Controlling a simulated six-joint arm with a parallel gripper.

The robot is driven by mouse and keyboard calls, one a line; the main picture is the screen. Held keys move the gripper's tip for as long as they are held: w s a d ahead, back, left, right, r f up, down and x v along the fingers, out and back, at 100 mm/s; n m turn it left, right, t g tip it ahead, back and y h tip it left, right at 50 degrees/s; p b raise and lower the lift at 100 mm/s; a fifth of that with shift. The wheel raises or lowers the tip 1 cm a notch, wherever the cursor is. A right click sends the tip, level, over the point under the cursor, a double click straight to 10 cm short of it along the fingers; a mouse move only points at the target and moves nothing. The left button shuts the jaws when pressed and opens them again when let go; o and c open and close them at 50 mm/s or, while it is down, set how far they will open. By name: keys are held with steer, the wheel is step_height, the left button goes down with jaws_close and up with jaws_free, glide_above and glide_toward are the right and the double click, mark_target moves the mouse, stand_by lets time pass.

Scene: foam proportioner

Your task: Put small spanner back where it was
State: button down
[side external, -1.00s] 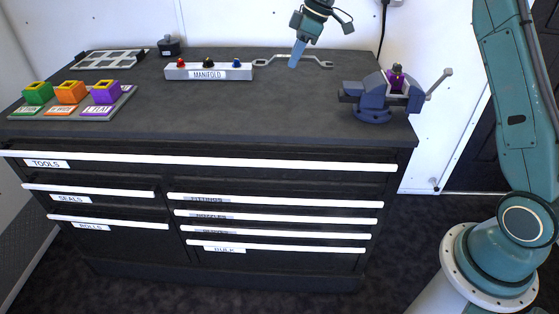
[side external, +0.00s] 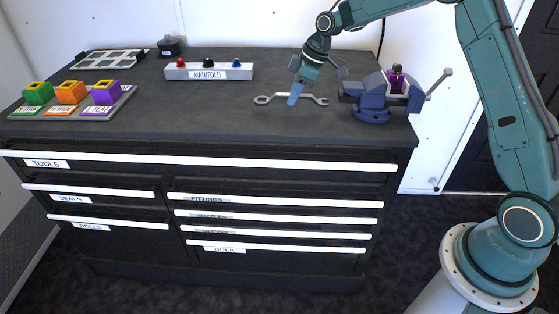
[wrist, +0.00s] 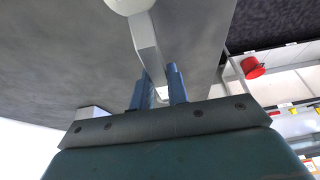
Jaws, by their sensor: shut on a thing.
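The small spanner (side external: 266,99) is a pale grey double-ended wrench. It lies level, left to right, over the dark worktop, left of the vise. My gripper (side external: 294,97) points down with its blue fingers shut on the middle of the spanner's shaft. I cannot tell whether the spanner touches the worktop. In the wrist view the spanner (wrist: 147,42) runs between the two fingers (wrist: 159,90), with one end out at the top edge.
The blue vise (side external: 372,98) with a purple part stands close to the right. The manifold block (side external: 208,71) is behind left. Coloured cubes on a tray (side external: 122,103) and a grey rack (side external: 110,60) are at the left. The front middle worktop is clear. All drawers (side external: 200,160) look shut.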

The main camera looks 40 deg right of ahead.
mark_target(293, 115)
steer(key=shift+f, duration=1.65)
steer(key=shift+f, duration=0.15)
steer(key=c, duration=1.4)
jaws_free()
steer(key=shift+o, duration=0.2)
steer(key=v, duration=1.2)
steer(key=shift+w+a, duration=0.1)
